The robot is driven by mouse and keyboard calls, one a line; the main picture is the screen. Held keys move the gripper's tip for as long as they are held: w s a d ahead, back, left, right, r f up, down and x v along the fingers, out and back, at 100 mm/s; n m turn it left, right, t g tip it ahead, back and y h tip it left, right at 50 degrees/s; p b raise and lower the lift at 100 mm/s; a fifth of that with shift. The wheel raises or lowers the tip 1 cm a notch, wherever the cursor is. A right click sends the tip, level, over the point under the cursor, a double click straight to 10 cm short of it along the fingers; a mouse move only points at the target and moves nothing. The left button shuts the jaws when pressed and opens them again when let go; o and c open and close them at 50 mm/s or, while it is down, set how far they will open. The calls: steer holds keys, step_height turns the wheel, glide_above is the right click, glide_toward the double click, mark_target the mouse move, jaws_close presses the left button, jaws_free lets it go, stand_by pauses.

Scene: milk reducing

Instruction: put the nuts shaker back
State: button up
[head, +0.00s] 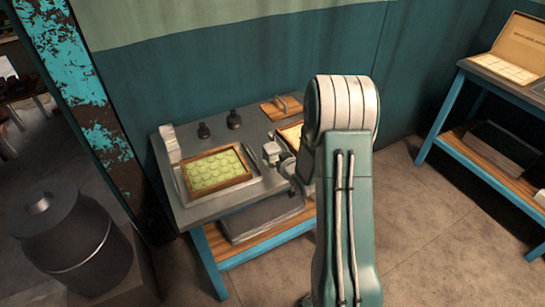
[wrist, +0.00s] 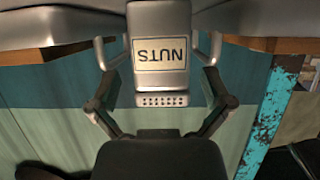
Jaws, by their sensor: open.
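The nuts shaker (wrist: 160,83) is a grey metal container with a white NUTS label and a row of holes at one end. The wrist view shows it upside down, with the grey tabletop behind its base. My gripper (wrist: 158,48) is open, with one finger on each side of the shaker and visible gaps between. In the head view my gripper (head: 284,160) is low over the table's right part, partly hidden by my arm. A small pale metal shape (head: 271,151) there appears to be the shaker.
The grey table (head: 200,214) holds a framed tray of green rounds (head: 214,171), two dark knobbed objects (head: 234,119), a pale upright block (head: 169,143) and a wooden board (head: 281,108). A dark barrel (head: 70,240) stands left. Another table (head: 480,112) stands right, with open floor between.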

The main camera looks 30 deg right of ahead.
steer(key=v, duration=0.9)
steer(key=s+a+r+g+h, duration=0.1)
steer(key=s+a+r+g, duration=0.15)
steer(key=r, duration=0.45)
steer(key=s+a+r+g+h, duration=0.1)
steer(key=s+a+r+h, duration=0.15)
steer(key=r, duration=0.35)
steer(key=s+a+r+g+y, duration=0.1)
steer(key=s+a+r, duration=0.3)
steer(key=s, duration=0.5)
steer(key=s+a+r+g+y, duration=0.2)
steer(key=s+a+r+g, duration=0.1)
steer(key=s+a, duration=0.5)
steer(key=shift+s+r, duration=0.45)
steer(key=shift+s, duration=0.25)
